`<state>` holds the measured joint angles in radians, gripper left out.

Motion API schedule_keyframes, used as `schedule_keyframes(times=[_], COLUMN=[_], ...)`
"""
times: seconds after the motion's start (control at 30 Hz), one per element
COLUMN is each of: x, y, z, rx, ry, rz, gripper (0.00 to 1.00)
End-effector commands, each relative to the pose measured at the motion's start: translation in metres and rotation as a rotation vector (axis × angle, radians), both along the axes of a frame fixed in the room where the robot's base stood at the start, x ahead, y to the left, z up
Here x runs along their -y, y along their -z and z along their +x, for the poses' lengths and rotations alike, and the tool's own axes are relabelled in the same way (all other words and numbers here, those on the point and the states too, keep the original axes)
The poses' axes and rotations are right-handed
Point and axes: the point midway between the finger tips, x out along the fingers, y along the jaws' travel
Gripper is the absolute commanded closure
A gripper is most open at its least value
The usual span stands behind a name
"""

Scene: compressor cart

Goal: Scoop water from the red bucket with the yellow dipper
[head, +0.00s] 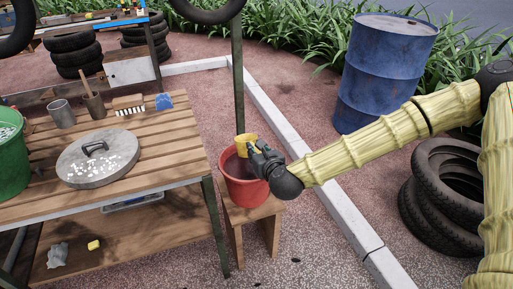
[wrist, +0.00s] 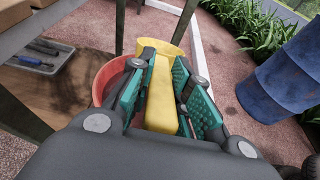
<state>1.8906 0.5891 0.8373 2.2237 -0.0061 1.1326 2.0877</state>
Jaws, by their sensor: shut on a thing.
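The red bucket (head: 242,190) stands on a small wooden stool (head: 257,222) to the right of the slatted table. It shows partly in the wrist view (wrist: 103,82), behind my fingers. The yellow dipper (head: 246,140) has its cup at the bucket's top, and its handle (wrist: 161,95) runs back between my fingers. My gripper (head: 258,155) is shut on the handle, with a green pad on each side of it in the wrist view (wrist: 160,88). The dipper's lower part and most of the bucket's inside are hidden, so I cannot tell whether the cup touches the water.
The slatted wooden table (head: 150,185) holds a round metal lid (head: 97,158), a green bucket (head: 10,155) and small tools. A green post (head: 238,85) stands behind the red bucket. A blue barrel (head: 385,70) and stacked tyres (head: 440,190) are at right.

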Motion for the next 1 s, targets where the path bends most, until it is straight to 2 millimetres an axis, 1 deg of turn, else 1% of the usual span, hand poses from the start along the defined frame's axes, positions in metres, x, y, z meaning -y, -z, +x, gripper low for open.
schedule_keyframes(times=[0.03,1.0], x=[-0.0005,-0.0021], y=[-0.0034,-0.0070], z=[0.0004,0.0074], rx=[-0.006,-0.139], ry=[-0.001,0.001], rz=[-0.003,-0.046], gripper=[1.00,1.00])
